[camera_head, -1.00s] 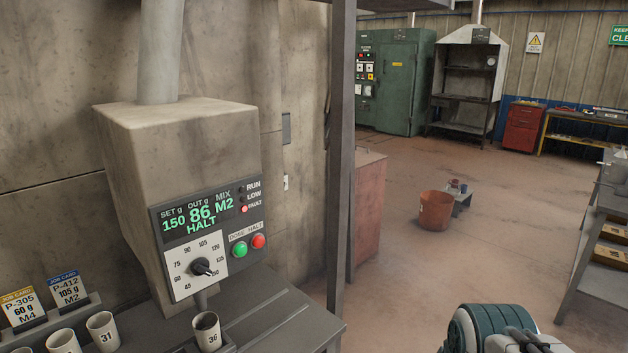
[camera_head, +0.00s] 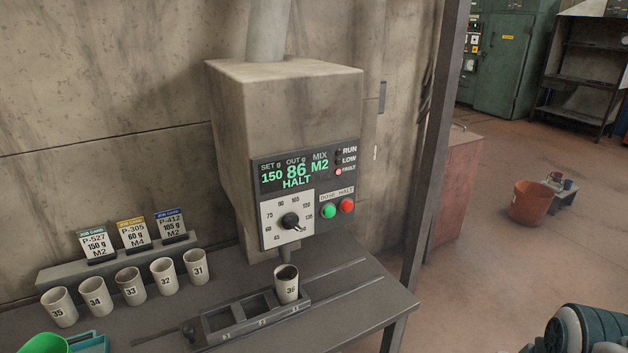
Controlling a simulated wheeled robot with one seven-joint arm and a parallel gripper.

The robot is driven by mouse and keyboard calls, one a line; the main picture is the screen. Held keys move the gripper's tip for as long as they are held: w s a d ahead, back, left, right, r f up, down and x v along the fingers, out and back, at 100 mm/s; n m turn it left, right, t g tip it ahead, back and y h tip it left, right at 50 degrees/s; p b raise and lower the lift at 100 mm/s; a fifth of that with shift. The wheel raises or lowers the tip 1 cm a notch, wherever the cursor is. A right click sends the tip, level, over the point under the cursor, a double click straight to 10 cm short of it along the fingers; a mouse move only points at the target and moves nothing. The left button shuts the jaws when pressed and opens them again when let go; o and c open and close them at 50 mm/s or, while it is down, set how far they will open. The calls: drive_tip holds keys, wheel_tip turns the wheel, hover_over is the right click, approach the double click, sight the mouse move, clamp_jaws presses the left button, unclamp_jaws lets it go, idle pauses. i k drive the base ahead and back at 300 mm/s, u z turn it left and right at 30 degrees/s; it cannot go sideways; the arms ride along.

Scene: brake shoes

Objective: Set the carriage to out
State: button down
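The carriage (camera_head: 218,338) is a dark tray with several square slots, on a rail across the grey bench. Cup 36 (camera_head: 287,291) stands upright in its right-hand slot, beneath the spout (camera_head: 285,253) of the dosing machine. The other slots look empty; the small labels on the front are hard to read. A dark knob (camera_head: 188,329) sits at the carriage's left end. The machine's display (camera_head: 293,172) reads SET 150 g, OUT 86 g, mix M2, HALT, with the red FAULT lamp lit. Part of my arm shows at bottom right, but my gripper's fingers are not in view.
Cups 31 to 35 (camera_head: 131,287) stand in a row at the bench's left, before a rack with three job cards (camera_head: 133,234). A green item (camera_head: 42,343) is at bottom left. A dark post (camera_head: 432,150) rises beside the bench. An orange bucket (camera_head: 530,203) stands on the floor.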

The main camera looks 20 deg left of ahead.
sight(217, 324)
drive_tip(key=u, duration=1.7)
drive_tip(key=k, duration=0.55)
drive_tip(key=i, duration=1.2)
drive_tip(key=u, duration=0.55)
